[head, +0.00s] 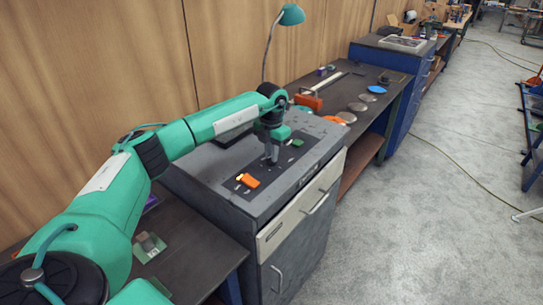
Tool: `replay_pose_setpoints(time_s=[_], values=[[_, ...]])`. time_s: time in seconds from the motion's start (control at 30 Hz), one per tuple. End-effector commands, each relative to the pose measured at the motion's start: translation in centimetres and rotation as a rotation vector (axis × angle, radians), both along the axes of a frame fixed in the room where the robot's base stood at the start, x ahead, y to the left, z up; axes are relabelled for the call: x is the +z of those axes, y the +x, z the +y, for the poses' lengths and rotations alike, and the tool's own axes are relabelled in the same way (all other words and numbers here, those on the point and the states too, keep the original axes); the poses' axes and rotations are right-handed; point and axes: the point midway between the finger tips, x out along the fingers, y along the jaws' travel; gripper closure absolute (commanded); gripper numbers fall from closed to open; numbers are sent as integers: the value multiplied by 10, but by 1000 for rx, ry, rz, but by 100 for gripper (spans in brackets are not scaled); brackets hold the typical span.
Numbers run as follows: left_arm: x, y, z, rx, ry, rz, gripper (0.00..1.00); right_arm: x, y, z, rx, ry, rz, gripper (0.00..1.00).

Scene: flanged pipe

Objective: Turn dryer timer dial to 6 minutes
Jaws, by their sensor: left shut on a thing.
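My left gripper (270,156) reaches in from the left and points down over the dark panel (240,170) on top of the grey cabinet. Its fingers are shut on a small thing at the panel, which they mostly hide. I cannot tell for sure whether this is the timer dial, and I make out no dial, markings or pointer elsewhere. My right gripper is not in view.
An orange piece (250,181) and a small green block (297,142) lie on the panel near my left gripper. A teal lamp (291,15) stands behind. The dark bench (335,90) to the right carries tools and discs. The floor at right is largely clear.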

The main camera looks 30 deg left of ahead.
Motion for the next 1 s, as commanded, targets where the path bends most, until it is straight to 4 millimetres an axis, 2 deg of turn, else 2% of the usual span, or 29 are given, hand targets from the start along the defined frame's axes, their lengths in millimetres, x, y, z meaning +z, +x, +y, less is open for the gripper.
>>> replay_pose_setpoints(time_s=[0.3, 0.5, 1.0], values=[[1, 1, 1, -264, 1, -6, 100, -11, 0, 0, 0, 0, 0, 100], [2, 1, 1, -381, 1, -7, 100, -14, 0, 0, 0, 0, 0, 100], [3, 1, 1, -480, 0, -8, 100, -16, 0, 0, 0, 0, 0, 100]])
